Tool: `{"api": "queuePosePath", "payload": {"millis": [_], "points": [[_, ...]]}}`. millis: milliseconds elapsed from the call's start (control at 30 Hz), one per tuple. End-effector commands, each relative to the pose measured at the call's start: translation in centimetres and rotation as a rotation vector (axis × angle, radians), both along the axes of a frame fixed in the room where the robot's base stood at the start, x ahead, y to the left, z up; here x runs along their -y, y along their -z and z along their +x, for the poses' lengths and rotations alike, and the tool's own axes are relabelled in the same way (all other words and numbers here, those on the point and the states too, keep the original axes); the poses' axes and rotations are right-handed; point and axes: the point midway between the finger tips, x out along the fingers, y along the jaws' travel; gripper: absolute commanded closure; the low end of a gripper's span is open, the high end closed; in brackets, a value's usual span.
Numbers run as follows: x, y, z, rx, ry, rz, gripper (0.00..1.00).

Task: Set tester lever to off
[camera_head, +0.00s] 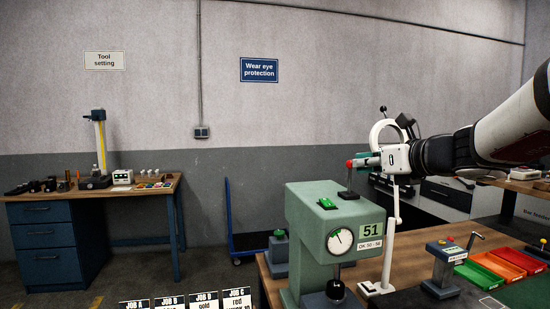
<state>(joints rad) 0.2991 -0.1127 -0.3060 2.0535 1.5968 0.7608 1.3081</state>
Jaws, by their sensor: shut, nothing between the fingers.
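The tester (309,225) is a pale green machine on the bench, with a round dial (340,240) and a sign reading 51 and "OK 50 - 56". On its top are a green rocker-like piece (326,203) and a thin upright lever (349,180) on a dark base. A red knob shows at the lever's top. My gripper (364,161) reaches in from the right, shut and empty, with its fingertips at the red knob. I cannot tell whether they touch it. The lever's position markings are not readable.
A white ring-shaped lamp (376,135) on a white stand (390,240) is close to my gripper. A small cranked device (445,265) and red (503,262) and green (478,275) trays sit on the bench at right. A tool desk (42,236) stands at far left.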

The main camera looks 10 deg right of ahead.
Motion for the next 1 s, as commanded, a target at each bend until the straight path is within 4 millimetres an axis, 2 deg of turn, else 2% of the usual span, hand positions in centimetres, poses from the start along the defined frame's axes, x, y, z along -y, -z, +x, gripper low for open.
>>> {"api": "queuePosePath", "payload": {"millis": [467,633,1000], "points": [[0.0,-0.8,0.6,-0.120,-0.002,0.000,1.00],[0.0,-0.9,1.3,-0.195,-0.001,0.000,1.00],[0.0,-0.7,3.4,-0.193,0.000,0.001,1.00]]}}
